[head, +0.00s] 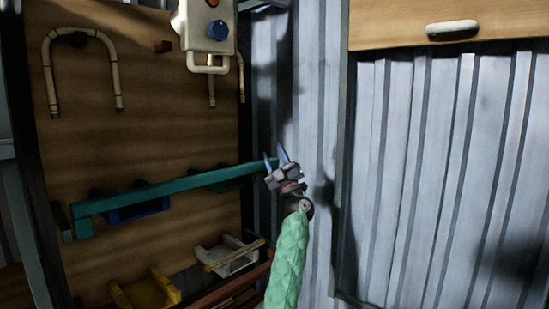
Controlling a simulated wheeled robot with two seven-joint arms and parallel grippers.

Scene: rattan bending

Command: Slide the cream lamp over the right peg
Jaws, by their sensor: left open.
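A cream boxy thing (203,38) with a blue knob, a red spot and a handle loop below shows at the top, cut off by the frame edge. It may be the cream lamp; what holds it up is out of view. A small red-brown peg (163,46) stands out from the wooden board just left of it, apart from it. A bent rattan piece (117,75) hangs at the left over a dark peg (75,40). My left gripper (276,157) is open and empty, blue fingers pointing up, below and right of the cream thing. My right gripper is not in view.
A teal bar (170,186) runs across the board, its right end near my left gripper. A second bent rattan piece (240,80) is partly hidden behind the cream thing. Yellow (150,292) and white (228,257) holders sit below. Corrugated metal wall (430,170) is at right.

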